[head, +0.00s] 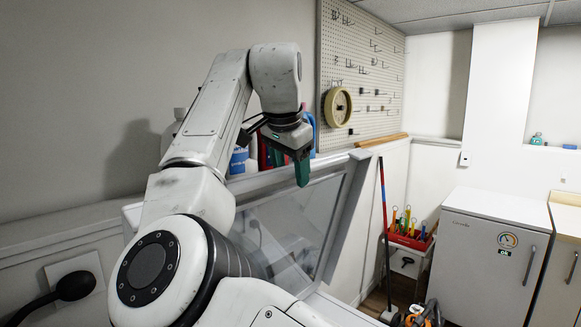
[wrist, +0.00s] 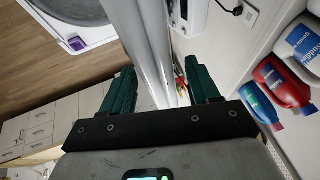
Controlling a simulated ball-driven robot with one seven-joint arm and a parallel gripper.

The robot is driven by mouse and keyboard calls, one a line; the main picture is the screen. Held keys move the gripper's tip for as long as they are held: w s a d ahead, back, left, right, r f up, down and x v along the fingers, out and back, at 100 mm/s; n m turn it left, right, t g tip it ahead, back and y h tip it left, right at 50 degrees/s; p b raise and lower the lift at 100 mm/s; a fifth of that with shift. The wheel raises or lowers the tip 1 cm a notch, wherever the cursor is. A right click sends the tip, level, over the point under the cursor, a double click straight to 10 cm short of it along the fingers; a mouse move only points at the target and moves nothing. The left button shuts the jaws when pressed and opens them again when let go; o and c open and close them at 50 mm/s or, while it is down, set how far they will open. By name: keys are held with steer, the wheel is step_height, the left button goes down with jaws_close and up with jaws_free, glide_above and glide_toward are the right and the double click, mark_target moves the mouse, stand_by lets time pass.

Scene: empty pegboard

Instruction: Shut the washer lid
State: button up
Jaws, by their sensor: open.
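The washer lid (head: 345,200), a pale frame around a clear panel, stands raised and tilted on the washer. In the wrist view the lid (wrist: 155,45) shows nearly edge-on as a long grey-white strip. My gripper (head: 302,172) is at the lid's upper edge, green fingers pointing down. In the wrist view my gripper (wrist: 163,72) is open, and the strip passes between the two fingers in the picture; I cannot tell whether either touches it. The white washer top (wrist: 97,36) with part of its opening is at upper left there. My arm hides part of the lid in the head view.
Detergent bottles (wrist: 285,85) stand along the wall behind the lid. A pegboard (head: 350,60) hangs above. To the right are a red tool tray (head: 410,240), a mop handle (head: 382,195) and a white cabinet (head: 490,255). Wooden floor lies before the washer.

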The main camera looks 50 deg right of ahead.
steer(key=shift+w+d+f, duration=0.1)
steer(key=shift+d+f, duration=0.05)
steer(key=shift+f, duration=0.2)
jaws_close()
stand_by(0.4)
